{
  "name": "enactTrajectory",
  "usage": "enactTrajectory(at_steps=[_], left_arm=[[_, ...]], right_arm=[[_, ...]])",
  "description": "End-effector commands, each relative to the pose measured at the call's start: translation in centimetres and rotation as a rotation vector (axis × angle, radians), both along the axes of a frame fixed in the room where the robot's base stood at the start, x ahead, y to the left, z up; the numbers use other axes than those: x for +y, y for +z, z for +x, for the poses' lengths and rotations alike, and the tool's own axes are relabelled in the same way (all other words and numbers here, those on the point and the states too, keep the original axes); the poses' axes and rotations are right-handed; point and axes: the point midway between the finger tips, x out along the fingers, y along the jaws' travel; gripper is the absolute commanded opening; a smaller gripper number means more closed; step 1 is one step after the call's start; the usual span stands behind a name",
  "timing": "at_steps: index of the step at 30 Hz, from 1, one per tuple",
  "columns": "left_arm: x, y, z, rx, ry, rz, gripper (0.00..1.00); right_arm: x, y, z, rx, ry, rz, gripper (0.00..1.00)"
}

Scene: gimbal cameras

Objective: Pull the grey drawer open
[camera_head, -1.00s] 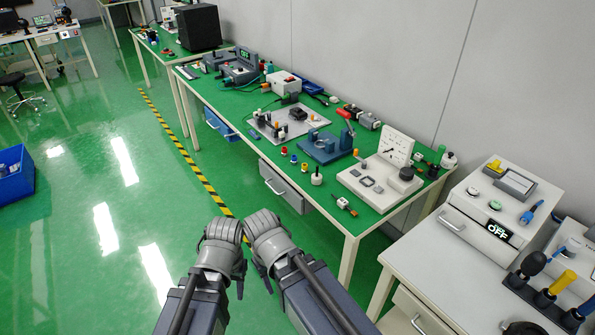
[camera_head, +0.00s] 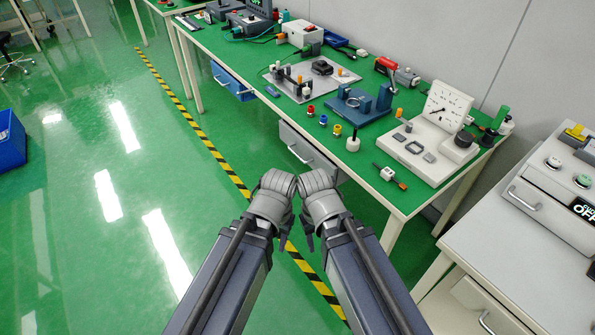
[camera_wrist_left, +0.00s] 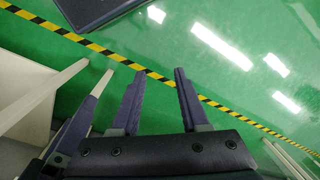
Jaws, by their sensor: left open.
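The grey drawer (camera_head: 308,152) hangs under the green-topped workbench and looks shut. A pale bar handle (camera_head: 299,156) crosses its front. My left gripper (camera_head: 281,243) is in front of and below the drawer in the head view, apart from the handle, its fingers mostly hidden by the wrist. In the left wrist view its two dark fingers (camera_wrist_left: 158,76) are spread with only floor between them. My right gripper (camera_head: 309,242) is close beside the left one, its fingers mostly hidden. The grippers overlap the drawer's lower edge in the picture.
A blue drawer (camera_head: 233,84) hangs further left under the bench (camera_head: 375,172). A bench leg (camera_head: 392,232) stands right of my arms. A white cabinet (camera_head: 500,275) is at the right. Tools and fixtures cover the bench top. Open green floor with a striped line (camera_head: 210,145) lies left.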

Motion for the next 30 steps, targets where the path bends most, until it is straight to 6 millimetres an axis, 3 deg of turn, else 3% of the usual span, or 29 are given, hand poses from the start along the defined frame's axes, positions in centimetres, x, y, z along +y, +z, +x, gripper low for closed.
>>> enactTrajectory(at_steps=[1, 15, 26, 29, 30], left_arm=[[0.0, -4.0, 0.0, 0.0, -0.001, 0.0, 0.45], [1.1, -20.9, 0.9, -0.012, 0.029, -0.012, 0.45], [4.3, -29.5, 4.3, -0.08, 0.102, -0.084, 0.45], [5.3, -31.4, 7.2, -0.159, 0.074, -0.141, 0.45], [5.5, -31.7, 9.0, -0.216, 0.032, -0.172, 0.45]], right_arm=[[0.0, -4.0, 0.0, 0.0, 0.001, 0.0, 0.5], [0.0, -20.9, 0.1, -0.002, 0.006, -0.002, 0.5], [0.0, -29.4, 0.1, -0.003, 0.007, -0.002, 0.5], [0.0, -31.5, 0.1, -0.004, 0.007, -0.001, 0.5], [0.0, -32.0, 0.1, -0.004, 0.007, -0.001, 0.5]])
